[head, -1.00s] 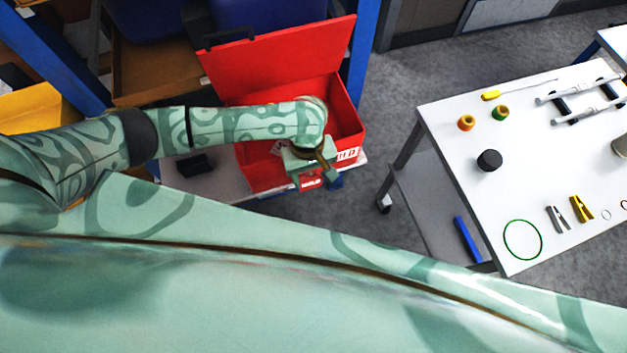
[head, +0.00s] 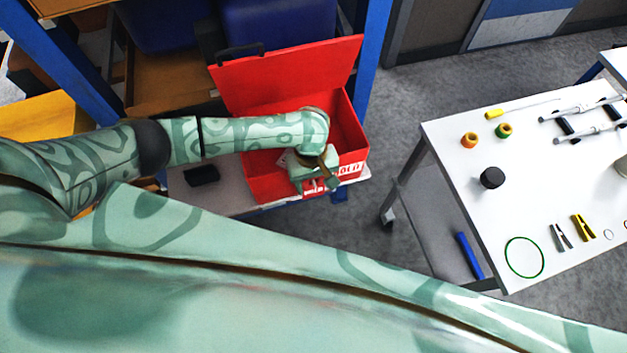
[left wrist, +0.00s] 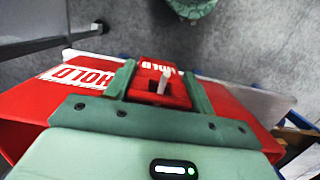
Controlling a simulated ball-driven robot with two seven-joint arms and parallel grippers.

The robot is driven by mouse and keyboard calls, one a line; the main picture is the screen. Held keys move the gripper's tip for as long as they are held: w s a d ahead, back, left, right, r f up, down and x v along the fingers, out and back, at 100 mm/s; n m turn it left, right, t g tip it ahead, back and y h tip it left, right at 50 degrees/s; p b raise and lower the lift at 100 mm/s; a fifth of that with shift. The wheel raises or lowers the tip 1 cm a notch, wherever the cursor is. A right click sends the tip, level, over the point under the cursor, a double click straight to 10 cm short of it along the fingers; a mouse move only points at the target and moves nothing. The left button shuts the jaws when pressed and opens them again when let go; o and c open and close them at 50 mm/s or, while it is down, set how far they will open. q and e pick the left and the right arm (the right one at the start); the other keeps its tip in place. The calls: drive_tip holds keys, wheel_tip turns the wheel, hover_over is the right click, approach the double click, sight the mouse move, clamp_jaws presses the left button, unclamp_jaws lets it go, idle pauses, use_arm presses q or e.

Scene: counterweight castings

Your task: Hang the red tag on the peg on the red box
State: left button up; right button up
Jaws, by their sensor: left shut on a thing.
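The open red box (head: 262,184) stands on a shelf top in the head view, lid raised at the back and white lettering on its front. My left gripper (head: 322,184) is at that front. In the left wrist view my left gripper (left wrist: 160,90) is shut on the red tag (left wrist: 148,70), with the lettered red box front (left wrist: 60,88) close behind it. A pale peg (left wrist: 166,79) shows at the tag's dark hole and seems to poke through it; how deep I cannot tell. In the head view the gripper hides the peg and most of the tag. My right gripper is out of view.
A black object (head: 202,175) lies left of the box. A blue shelf post (head: 367,60) rises behind it. A white table (head: 450,150) at the right holds rings, clamps, a black cylinder (head: 492,178) and a green hoop (head: 524,258). Grey floor lies between.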

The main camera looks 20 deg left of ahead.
use_arm(q)
drive_tip(key=shift+s+a+f, duration=0.15)
drive_tip(key=shift+f, duration=0.1)
drive_tip(key=o, duration=1.1)
drive_tip(key=shift+c, duration=0.2)
drive_tip(key=shift+r, duration=0.45)
wheel_tip(320, 180, up, 16)
drive_tip(key=w+a+p, duration=0.1)
drive_tip(key=w+p, duration=0.1)
drive_tip(key=p, duration=0.4)
drive_tip(key=shift+w+f, duration=0.1)
drive_tip(key=shift+f, duration=0.05)
